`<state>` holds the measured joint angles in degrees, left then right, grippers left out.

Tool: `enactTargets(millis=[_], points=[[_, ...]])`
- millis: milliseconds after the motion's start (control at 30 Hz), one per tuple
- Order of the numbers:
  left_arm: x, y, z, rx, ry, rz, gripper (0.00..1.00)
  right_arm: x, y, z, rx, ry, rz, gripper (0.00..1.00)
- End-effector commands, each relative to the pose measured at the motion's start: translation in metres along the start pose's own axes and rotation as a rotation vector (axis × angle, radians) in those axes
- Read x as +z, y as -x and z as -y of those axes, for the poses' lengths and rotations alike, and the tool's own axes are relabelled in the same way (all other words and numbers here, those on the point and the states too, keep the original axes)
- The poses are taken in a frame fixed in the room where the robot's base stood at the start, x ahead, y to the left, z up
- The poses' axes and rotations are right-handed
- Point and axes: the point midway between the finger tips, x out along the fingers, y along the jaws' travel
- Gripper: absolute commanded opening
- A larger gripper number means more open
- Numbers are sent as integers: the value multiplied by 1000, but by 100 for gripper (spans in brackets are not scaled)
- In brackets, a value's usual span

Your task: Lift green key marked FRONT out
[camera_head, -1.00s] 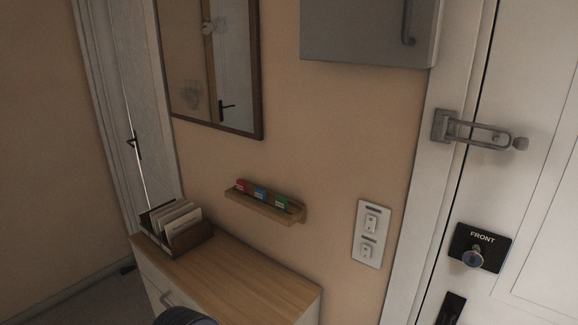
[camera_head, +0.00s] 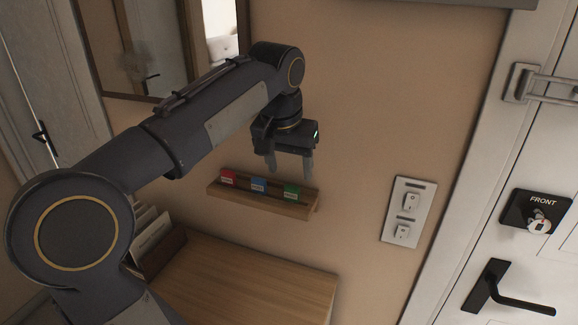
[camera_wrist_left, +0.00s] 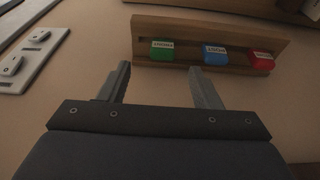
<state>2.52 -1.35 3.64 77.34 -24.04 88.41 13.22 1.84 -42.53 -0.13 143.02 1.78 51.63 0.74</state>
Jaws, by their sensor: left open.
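The green key (camera_head: 291,191) sits at the right end of a small wooden wall rack (camera_head: 262,205), with a white label too small to read. A blue key (camera_head: 258,185) is in the middle and a red key (camera_head: 227,177) at the left. My left gripper (camera_head: 291,168) is open and empty, just in front of and above the rack near the green key. In the left wrist view, the green key (camera_wrist_left: 162,49) is ahead between the lines of the open fingers (camera_wrist_left: 163,80), apart from them. The blue key (camera_wrist_left: 214,54) is ahead of the other finger. My right gripper is not seen.
A wooden cabinet top (camera_head: 250,280) lies below the rack, with a letter holder (camera_head: 160,255) partly behind my arm. A switch panel (camera_head: 404,212) is on the wall to the right. The white door has a FRONT lock plate (camera_head: 520,209) and a black handle (camera_head: 510,298).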

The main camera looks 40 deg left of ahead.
Motion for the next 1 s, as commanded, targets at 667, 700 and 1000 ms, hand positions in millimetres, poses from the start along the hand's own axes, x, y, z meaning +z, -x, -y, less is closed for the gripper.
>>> enactTargets(millis=[667, 700, 1000], points=[[-1, -75, 2, -4, 4, 1, 58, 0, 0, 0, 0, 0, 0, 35], [-1, -76, 2, -4, 4, 1, 58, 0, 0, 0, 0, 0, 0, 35], [-1, -76, 1, -3, 4, 0, 49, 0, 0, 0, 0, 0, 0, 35]])
